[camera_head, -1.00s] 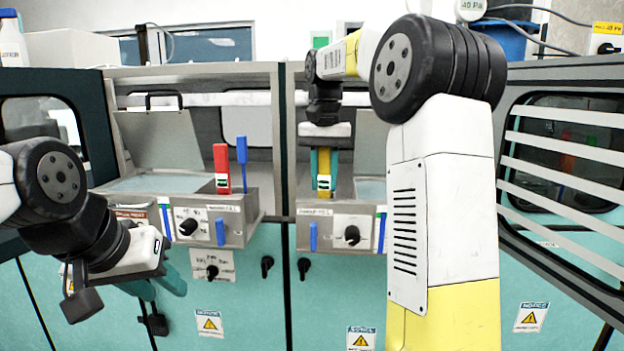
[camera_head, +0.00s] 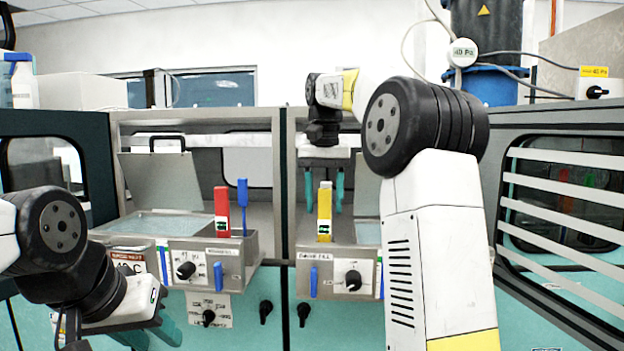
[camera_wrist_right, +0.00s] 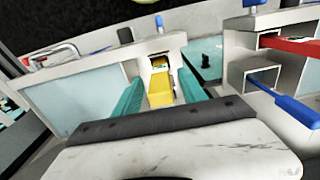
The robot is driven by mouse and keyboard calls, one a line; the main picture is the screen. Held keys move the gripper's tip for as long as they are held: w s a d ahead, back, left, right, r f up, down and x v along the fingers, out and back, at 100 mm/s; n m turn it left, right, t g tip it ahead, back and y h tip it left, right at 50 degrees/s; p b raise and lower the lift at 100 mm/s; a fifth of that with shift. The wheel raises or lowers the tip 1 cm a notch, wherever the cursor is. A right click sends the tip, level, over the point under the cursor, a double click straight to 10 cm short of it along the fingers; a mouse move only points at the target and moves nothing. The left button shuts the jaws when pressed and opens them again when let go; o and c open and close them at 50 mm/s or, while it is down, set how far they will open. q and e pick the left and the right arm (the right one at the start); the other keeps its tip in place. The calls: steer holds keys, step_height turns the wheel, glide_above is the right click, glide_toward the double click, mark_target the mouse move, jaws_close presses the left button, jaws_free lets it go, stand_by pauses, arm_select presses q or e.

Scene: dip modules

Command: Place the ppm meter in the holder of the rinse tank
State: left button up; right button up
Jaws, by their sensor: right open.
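A yellow handheld meter (camera_head: 325,214) with a small dark display stands upright in the holder on the front of the right tank (camera_head: 345,262). It also shows in the right wrist view (camera_wrist_right: 160,88). My right gripper (camera_head: 323,192) is open above it; its two teal fingers hang to either side of the meter's top, apart from it. A red meter (camera_head: 222,210) stands upright in the holder on the left tank (camera_head: 240,262). My left gripper (camera_head: 152,330) is low at the left, in front of the cabinet, with its fingers partly cut off by the frame; whether it is open is unclear.
A blue-handled tool (camera_head: 243,200) stands beside the red meter. The left tank has a raised lid (camera_head: 160,187). Black knobs (camera_head: 353,278) and blue switches stick out from both tank fronts. A slatted cabinet window (camera_head: 565,200) is at the right.

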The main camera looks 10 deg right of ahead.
step_height(320, 180, up, 7)
steer(key=s+a+f+n+t+y, duration=0.2)
steer(key=s+f+t, duration=0.4)
steer(key=s+f, duration=1.4)
steer(key=s+n, duration=0.1)
steer(key=s, duration=0.3)
steer(key=shift+n, duration=0.4)
